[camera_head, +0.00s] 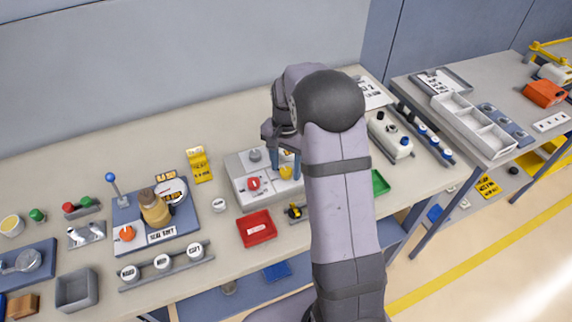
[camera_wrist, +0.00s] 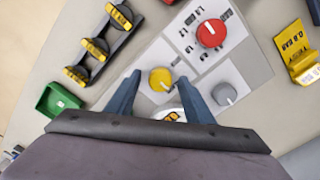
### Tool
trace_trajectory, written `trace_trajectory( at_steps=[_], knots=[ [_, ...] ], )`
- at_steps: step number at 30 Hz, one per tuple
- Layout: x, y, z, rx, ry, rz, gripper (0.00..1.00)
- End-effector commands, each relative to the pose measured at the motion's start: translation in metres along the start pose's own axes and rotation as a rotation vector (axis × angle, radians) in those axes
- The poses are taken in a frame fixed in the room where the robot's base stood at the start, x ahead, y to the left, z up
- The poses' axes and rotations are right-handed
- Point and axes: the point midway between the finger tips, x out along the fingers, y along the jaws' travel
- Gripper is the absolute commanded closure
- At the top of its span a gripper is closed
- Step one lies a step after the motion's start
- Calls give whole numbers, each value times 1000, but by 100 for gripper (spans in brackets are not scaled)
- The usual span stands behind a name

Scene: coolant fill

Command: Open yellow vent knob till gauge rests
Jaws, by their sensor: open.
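The yellow knob (camera_wrist: 160,79) with a dark pointer is on a light grey panel (camera_wrist: 245,62). In the wrist view it appears between the two blue fingertips of my gripper (camera_wrist: 159,81), with gaps on both sides. My gripper is open and holds nothing. The head view shows the fingers (camera_head: 286,165) at the yellow knob (camera_head: 286,173), partly covering it; I cannot tell their exact height. A white round face (camera_wrist: 170,114), possibly the gauge, shows between the fingers near the gripper body; it is partly hidden and its reading cannot be made out.
A red knob (camera_wrist: 211,33) and a grey knob (camera_wrist: 224,94) share the panel. A yellow sign (camera_wrist: 296,52), a green tray (camera_wrist: 58,100) and a rack of yellow-topped pieces (camera_wrist: 97,47) lie around it. A red tray (camera_head: 256,229) is in front of the panel.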

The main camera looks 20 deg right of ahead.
Motion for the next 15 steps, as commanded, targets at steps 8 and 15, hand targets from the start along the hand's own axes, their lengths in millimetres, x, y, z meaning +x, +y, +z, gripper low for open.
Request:
trace_trajectory(
  at_steps=[8, 15],
  knots=[
    [3, 0, 0, 0, 1, -1, 52],
    [3, 0, 0, 0, 1, -1, 94]
  ],
)
